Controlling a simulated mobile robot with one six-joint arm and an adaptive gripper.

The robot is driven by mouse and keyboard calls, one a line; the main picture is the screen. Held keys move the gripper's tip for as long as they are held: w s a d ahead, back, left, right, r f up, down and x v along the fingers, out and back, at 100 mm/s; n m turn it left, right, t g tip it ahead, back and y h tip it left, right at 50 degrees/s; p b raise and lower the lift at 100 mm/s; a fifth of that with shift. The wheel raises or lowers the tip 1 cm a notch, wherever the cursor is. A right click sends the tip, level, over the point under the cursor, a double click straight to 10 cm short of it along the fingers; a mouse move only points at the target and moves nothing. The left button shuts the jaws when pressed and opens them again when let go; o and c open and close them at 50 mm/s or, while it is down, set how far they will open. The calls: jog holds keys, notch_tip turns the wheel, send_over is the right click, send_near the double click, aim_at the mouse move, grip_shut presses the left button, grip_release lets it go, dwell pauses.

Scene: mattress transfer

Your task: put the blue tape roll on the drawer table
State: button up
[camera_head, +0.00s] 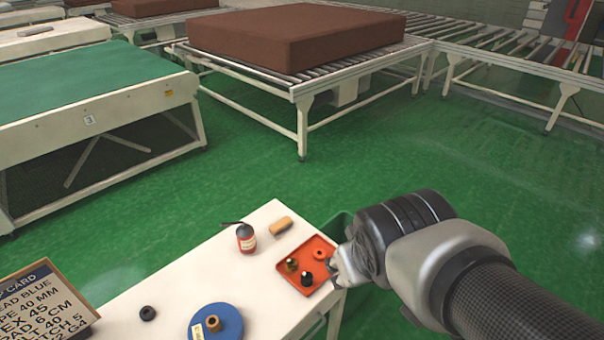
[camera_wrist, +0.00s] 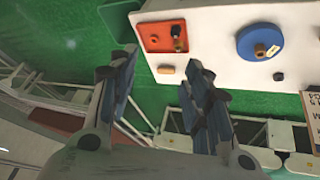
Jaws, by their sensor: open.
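The blue tape roll (camera_head: 229,318) is a flat blue disc with a brown core and a pale label. It lies on the white table (camera_head: 180,268) near the bottom of the head view, partly cut off by the frame edge. The roll also shows at the upper right of the wrist view (camera_wrist: 248,42). My gripper (camera_head: 343,272) is at the table's right end, by the red tray, apart from the roll. In the wrist view my gripper's fingers (camera_wrist: 160,64) are spread with nothing between them. I cannot make out a drawer on any table.
A red tray (camera_head: 320,242) holds small dark and orange parts. A red can (camera_head: 246,238), a tan block (camera_head: 281,226), a black ring (camera_head: 148,313) and a lettered card (camera_head: 40,300) are also on the table. Conveyors with a brown mattress (camera_head: 290,35) stand beyond open green floor.

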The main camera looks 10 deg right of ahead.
jog(key=s+a+r+m+g+y, duration=0.1)
jog(key=s+a, duration=0.2)
jog(key=s, duration=0.4)
jog(key=shift+s+r, duration=0.25)
jog(key=shift+s, duration=0.05)
dwell(0.8)
